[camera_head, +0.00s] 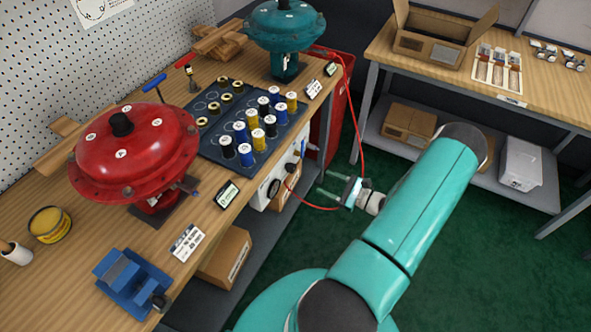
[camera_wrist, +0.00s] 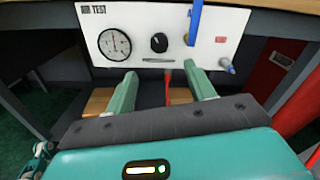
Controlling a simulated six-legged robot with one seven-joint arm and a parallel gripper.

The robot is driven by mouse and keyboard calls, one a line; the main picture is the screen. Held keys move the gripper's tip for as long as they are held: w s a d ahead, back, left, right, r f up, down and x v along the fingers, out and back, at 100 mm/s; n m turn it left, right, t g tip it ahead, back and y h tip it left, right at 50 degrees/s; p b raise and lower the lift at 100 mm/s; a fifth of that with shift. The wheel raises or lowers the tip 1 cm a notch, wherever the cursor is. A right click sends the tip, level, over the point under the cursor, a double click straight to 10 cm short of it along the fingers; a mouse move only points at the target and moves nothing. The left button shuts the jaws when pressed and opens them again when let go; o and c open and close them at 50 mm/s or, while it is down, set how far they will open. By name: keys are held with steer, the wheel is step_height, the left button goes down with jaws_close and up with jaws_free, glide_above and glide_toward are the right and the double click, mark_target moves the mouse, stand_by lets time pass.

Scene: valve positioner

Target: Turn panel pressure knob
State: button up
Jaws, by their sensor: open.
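The white air test panel (camera_wrist: 150,60) hangs under the bench edge and fills the upper part of the wrist view. Its black pressure knob (camera_wrist: 159,42) sits right of the round gauge (camera_wrist: 114,44). In the head view the panel (camera_head: 261,194) shows at a steep angle, with a black knob (camera_head: 292,168) on its face. My gripper (camera_wrist: 163,82) is open and empty, its two fingers pointing at the panel below the knob. In the head view my gripper (camera_head: 325,190) is in front of the panel, apart from it.
A red hose (camera_head: 318,207) runs near my gripper. The bench above carries a red actuator (camera_head: 135,150) and a teal actuator (camera_head: 285,27). Green floor lies right.

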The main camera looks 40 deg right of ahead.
mark_target(295, 170)
steer(key=x, duration=1.2)
steer(key=shift+w+a, duration=0.2)
steer(key=c, duration=1)
steer(key=shift+o, duration=0.2)
